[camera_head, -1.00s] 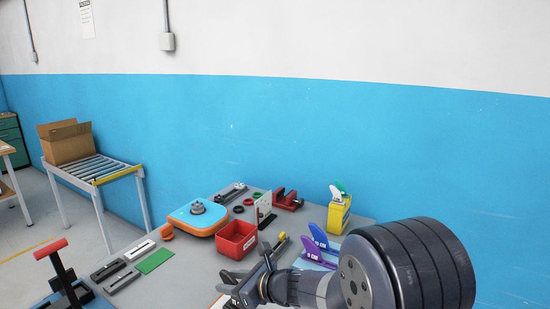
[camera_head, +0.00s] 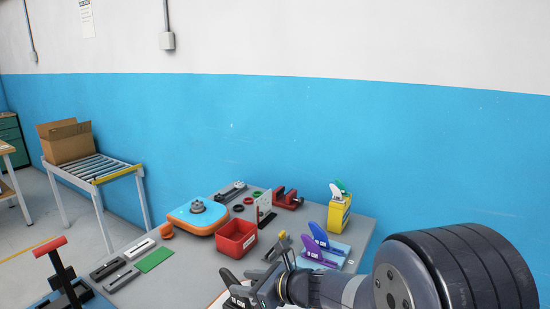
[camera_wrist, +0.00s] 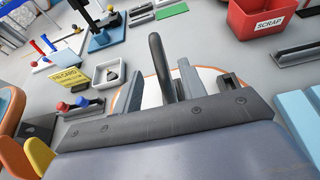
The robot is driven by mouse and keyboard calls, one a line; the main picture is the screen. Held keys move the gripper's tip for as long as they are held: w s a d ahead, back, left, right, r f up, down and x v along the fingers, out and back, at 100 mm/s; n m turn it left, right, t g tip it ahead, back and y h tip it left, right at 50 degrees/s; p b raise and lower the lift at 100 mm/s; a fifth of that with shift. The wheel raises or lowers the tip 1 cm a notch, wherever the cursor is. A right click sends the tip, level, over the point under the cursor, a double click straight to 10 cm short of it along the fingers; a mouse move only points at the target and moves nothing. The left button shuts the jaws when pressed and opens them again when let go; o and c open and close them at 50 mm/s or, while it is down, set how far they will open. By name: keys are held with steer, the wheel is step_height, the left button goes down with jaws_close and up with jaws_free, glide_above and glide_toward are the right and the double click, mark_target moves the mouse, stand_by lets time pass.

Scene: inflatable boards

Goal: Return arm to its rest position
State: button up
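My gripper (camera_head: 233,288) is low over the front of the grey workbench (camera_head: 190,262) in the head view, with my arm reaching in from the right. In the wrist view the two grey fingers of my gripper (camera_wrist: 159,72) stand apart. Beyond the fingers is a white board with an orange edge (camera_wrist: 206,74), partly hidden by the gripper.
A red scrap bin (camera_head: 237,239), an orange and blue inflatable board (camera_head: 197,216), purple and blue fins (camera_head: 318,250) and a yellow container (camera_head: 339,216) stand on the bench. A red-handled lever tool (camera_head: 58,265) is at front left. Air above the bench is clear.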

mark_target(225, 269)
steer(key=x, duration=0.5)
steer(key=shift+a+f, duration=0.1)
step_height(225, 269, up, 3)
steer(key=p, duration=0.3)
steer(key=shift+r+p, duration=0.45)
steer(key=shift+p, duration=0.15)
steer(key=shift+f+p, duration=0.1)
steer(key=shift+p, duration=0.3)
step_height(225, 269, up, 4)
steer(key=p, duration=0.4)
steer(key=shift+r+p, duration=0.25)
steer(key=shift+p, duration=0.05)
